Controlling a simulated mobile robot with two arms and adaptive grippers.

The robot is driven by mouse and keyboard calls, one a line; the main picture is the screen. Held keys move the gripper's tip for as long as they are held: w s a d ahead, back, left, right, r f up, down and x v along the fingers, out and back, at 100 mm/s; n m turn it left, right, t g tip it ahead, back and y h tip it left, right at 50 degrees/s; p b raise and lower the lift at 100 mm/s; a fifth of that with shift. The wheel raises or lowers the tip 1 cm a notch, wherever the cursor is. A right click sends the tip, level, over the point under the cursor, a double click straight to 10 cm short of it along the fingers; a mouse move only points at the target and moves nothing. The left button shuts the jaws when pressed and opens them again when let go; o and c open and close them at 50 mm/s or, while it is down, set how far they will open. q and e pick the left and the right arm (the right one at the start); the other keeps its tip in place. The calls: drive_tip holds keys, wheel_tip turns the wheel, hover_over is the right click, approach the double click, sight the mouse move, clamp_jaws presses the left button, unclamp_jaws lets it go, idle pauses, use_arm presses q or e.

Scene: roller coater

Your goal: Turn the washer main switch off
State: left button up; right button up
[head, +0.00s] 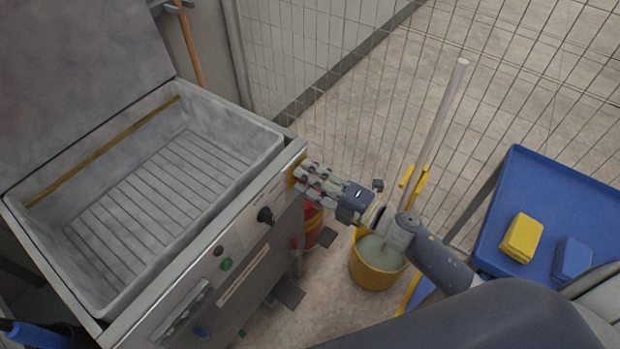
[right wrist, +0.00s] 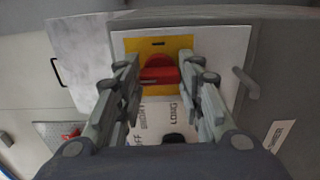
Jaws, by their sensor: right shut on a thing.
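The washer (head: 245,205) is a grey metal machine with its lid up and an open basin, on the left in the head view. Its main switch is a red rotary knob (right wrist: 160,74) on a yellow plate (right wrist: 130,47), in the upper middle of the right wrist view. In the head view only a sliver of yellow shows at the panel's right end. My right gripper (head: 301,173) reaches the panel from the right. Its fingers (right wrist: 162,80) stand on both sides of the red knob and are shut on it. Part of the knob and the lettering below are hidden.
A black knob (head: 265,215) and a green button (head: 226,264) sit on the same front panel. A yellow bucket (head: 376,272) stands on the floor below my right arm. A blue cart (head: 545,195) with sponges is at the right. A wire fence stands behind.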

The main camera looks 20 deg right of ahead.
drive_tip(key=o, duration=1.1)
drive_tip(key=shift+c, duration=0.2)
drive_tip(key=v, duration=0.7)
drive_tip(key=shift+s+d, duration=0.15)
drive_tip(key=shift+s, duration=0.05)
drive_tip(key=shift+f, duration=0.1)
